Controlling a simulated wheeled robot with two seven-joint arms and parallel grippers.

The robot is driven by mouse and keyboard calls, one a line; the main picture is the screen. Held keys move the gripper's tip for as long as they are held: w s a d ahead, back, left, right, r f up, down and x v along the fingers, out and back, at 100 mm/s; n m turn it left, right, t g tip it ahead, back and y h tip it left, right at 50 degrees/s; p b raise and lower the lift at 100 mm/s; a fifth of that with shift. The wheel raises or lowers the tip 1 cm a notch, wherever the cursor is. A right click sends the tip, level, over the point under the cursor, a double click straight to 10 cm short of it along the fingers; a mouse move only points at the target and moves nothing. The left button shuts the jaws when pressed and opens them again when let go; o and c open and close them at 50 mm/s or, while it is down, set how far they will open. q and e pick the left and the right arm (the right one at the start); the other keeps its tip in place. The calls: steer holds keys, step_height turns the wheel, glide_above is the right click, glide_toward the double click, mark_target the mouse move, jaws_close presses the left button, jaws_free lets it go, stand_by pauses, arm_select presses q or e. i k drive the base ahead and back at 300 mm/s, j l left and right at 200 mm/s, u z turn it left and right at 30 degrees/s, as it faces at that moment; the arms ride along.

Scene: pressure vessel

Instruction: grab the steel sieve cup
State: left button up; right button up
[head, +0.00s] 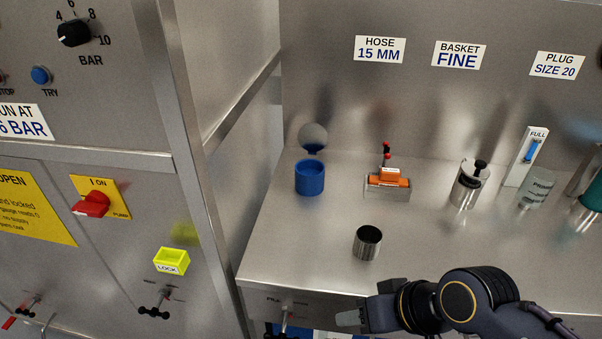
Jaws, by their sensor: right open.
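A short steel cup (366,247) with a dark round top stands upright on the steel worktop (310,243), near its front edge. It looks like the sieve cup, but I cannot make out any mesh. My right gripper (361,303) is at the bottom of the head view, in front of the worktop's front edge and below the cup in the picture. It is open, empty and apart from the cup. My left gripper is not in view.
Behind the cup stand a blue cup (310,178), a steel block with orange parts (388,188) and a steel canister with a black knob (465,190). A clear jar (537,192) is farther right. A steel cabinet (120,120) rises at left. Worktop around the cup is clear.

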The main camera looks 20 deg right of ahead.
mark_target(367, 237)
steer(key=z, duration=1.25)
steer(key=i+l+u, duration=0.15)
steer(key=l+u, duration=0.65)
steer(key=u, duration=0.15)
steer(key=l+u, duration=0.5)
steer(key=i+j, duration=0.05)
